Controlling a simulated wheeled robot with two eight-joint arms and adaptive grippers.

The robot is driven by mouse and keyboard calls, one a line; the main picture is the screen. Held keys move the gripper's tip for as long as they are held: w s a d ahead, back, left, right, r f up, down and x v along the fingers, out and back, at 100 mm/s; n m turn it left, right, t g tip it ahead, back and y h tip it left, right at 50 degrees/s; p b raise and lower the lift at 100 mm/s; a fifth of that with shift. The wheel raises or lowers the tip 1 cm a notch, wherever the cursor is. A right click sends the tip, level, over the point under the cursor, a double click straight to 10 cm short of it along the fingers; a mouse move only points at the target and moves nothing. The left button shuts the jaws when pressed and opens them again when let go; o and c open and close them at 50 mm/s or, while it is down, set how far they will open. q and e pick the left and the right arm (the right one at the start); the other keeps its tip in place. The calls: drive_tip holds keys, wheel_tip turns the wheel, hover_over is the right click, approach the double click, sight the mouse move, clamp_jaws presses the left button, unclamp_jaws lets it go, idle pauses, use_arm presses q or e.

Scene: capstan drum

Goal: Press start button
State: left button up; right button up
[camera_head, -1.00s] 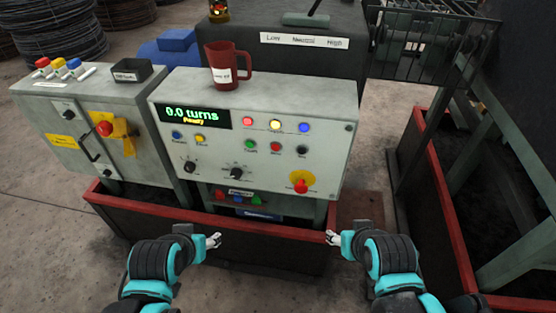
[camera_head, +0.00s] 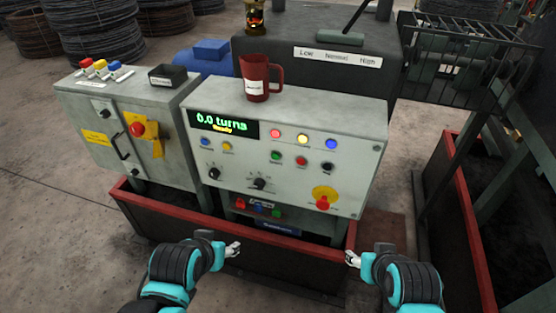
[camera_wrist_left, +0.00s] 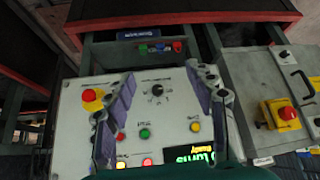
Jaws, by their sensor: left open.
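The grey control console (camera_head: 285,190) stands in front of me, with a green-lettered display (camera_head: 222,123) reading "0.0 turns Ready". A green button (camera_head: 276,155) sits beside a red button (camera_head: 301,160) and a black one (camera_head: 327,166). Their labels are too small to read. The green button also shows in the left wrist view (camera_wrist_left: 144,133). My left gripper (camera_head: 234,249) is open and empty, low in front of the console and apart from it; its spread fingers frame the panel in the wrist view. My right gripper (camera_head: 353,259) is low to the right, its jaw state unclear.
A red emergency knob on yellow (camera_head: 323,200) sits at the panel's lower right. A red mug (camera_head: 257,80) stands on the console top. A second cabinet (camera_head: 130,130) with a red-yellow switch is at left. A red-rimmed trough (camera_head: 140,208) lies below the console.

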idle(0.4)
use_arm(q)
clamp_jaws()
idle(1.2)
